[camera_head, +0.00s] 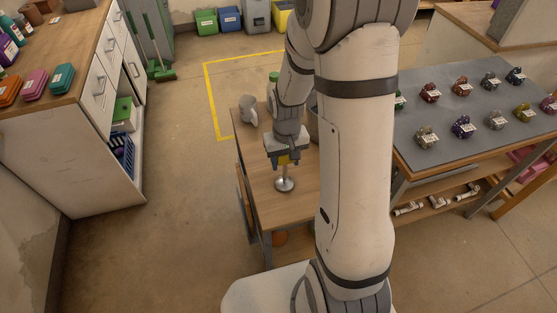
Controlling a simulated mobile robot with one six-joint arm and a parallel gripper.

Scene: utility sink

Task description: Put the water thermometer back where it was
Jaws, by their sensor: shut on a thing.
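My gripper (284,163) points down over the small wooden table and is shut on a slim upright thing, which I take to be the water thermometer (284,184). Its pale stem runs down from the jaws to a round silver disc at the lower end. A bit of yellow shows between the jaws. I cannot tell whether the disc touches the tabletop (262,206) or is just above it. My arm hides the right part of this table.
A grey mug (248,109) stands at the table's back left, and a green-topped item (273,76) is behind my wrist. A grey-topped bench (443,148) with several small labelled items stands right. A drawer cabinet (88,110) stands left. The floor between is clear.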

